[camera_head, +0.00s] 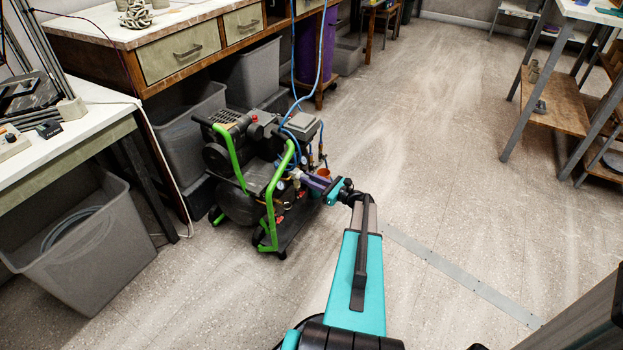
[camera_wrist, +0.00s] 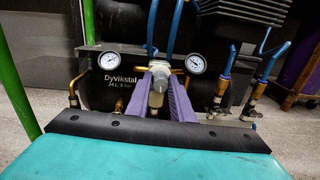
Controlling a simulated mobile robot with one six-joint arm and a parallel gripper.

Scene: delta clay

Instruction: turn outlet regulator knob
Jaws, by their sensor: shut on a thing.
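The outlet regulator knob (camera_wrist: 157,74) is a pale grey knob on the compressor's front fittings, between two round gauges. My gripper (camera_wrist: 158,75) has purple fingers that reach up to both sides of the knob and are shut on it. In the head view my gripper (camera_head: 305,179) reaches the front of the compressor (camera_head: 238,206), a dark machine with green handles. There the knob is too small and too covered to make out. The left gauge (camera_wrist: 116,60) and the right gauge (camera_wrist: 195,64) show white dials.
Blue hoses (camera_wrist: 282,52) and brass valves stand right of the knob, close to my fingers. A green handle (camera_head: 277,195) rises left of my gripper. Grey bins (camera_head: 85,240) stand left of and behind the compressor. The floor (camera_head: 450,190) to the right is clear.

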